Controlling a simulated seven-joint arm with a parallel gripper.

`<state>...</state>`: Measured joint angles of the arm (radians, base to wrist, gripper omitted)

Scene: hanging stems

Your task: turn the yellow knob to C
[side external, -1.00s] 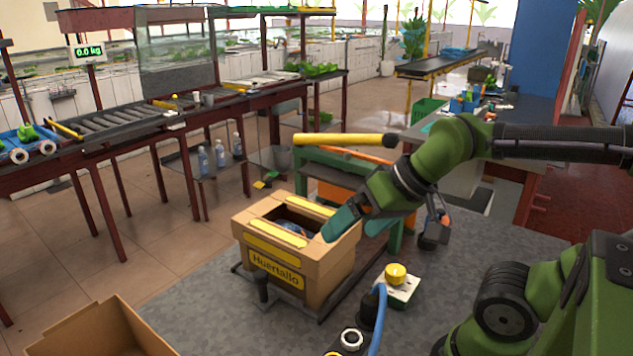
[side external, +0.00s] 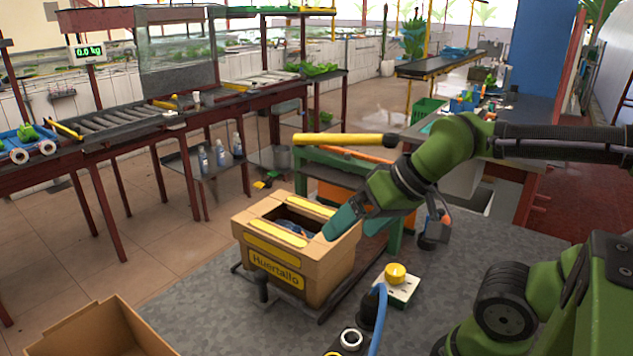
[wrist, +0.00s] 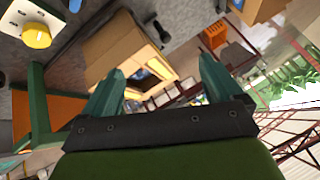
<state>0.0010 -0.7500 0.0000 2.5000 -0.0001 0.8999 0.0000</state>
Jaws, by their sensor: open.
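The yellow knob (side external: 396,272) sits on a small white box (side external: 403,290) on the grey table, right of the cardboard box. The knob also shows at the upper left of the wrist view (wrist: 37,36), on its white plate with dark marks too small to read. I cannot tell which mark it points to. My gripper (side external: 338,222) is over the right edge of the cardboard box, left of and above the knob, apart from it. In the wrist view its two teal fingers (wrist: 160,75) are spread wide with nothing between them.
The cardboard box labelled Huertallo (side external: 275,268) stands under my gripper on a dark rail frame, with something blue inside. A blue hose (side external: 378,318) rises close in front of the white box. Another open carton (side external: 95,335) is at the lower left. Bare table lies right of the knob.

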